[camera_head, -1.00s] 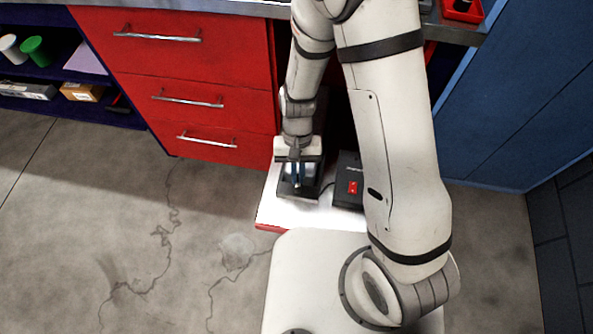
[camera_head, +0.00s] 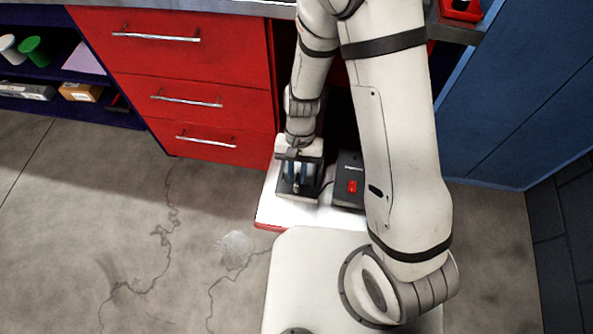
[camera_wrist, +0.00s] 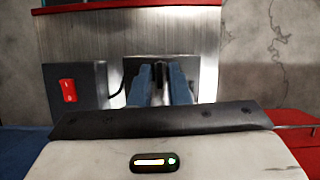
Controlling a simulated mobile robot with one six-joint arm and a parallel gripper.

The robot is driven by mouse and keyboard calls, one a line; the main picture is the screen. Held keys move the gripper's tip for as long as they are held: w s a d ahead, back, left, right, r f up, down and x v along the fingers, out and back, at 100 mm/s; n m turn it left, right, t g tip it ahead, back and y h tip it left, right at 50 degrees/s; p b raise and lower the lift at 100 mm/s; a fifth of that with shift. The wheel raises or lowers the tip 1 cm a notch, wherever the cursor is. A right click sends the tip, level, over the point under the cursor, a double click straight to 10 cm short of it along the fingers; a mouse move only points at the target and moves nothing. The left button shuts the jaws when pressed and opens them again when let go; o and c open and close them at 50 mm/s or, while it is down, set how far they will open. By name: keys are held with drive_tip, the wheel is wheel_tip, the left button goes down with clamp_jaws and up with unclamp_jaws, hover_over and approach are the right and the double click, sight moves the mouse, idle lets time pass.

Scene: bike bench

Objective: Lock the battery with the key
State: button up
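A dark block (camera_head: 299,195), which seems to be the battery or its dock, sits on the white-topped low platform under my gripper (camera_head: 301,178). In the wrist view its dark housing (camera_wrist: 135,65) shows behind the fingers. My gripper (camera_wrist: 161,85) points at the block, with its two blue fingers apart. A small dark upright part (camera_wrist: 160,72) shows in the gap; I cannot tell whether it is the key, or whether a finger touches it. No key can be made out clearly in either view, and the lock is hidden behind my fingers and palm.
A black box with a red switch (camera_head: 345,192) stands to the right of the block, with a cable. The platform (camera_head: 283,213) has a red edge. Red drawers (camera_head: 190,85) stand at left and a blue cabinet (camera_head: 510,110) at right. The floor at left is clear.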

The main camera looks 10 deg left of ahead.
drive_tip(key=shift+o, duration=1)
drive_tip(key=p+v, duration=0.1)
drive_tip(key=v, duration=0.6)
drive_tip(key=shift+r+p, duration=0.4)
drive_tip(key=shift+w, duration=0.15)
wheel_tip(320, 180, up, 21)
drive_tip(key=t+p, duration=0.4)
drive_tip(key=p, duration=0.4)
hover_over(298, 169)
drive_tip(key=w+d, duration=0.1)
drive_tip(key=d, duration=0.9)
drive_tip(key=s+d+r+t+p, duration=0.1)
drive_tip(key=s+d+r+p, duration=0.1)
drive_tip(key=r, duration=0.5)
drive_tip(key=s+d+r+t+p, duration=0.2)
drive_tip(key=s+d+r+p, duration=0.1)
drive_tip(key=d+r, duration=0.4)
drive_tip(key=shift+s+r+p, duration=0.3)
drive_tip(key=shift+r+p, duration=0.1)
drive_tip(key=shift+p, duration=0.1)
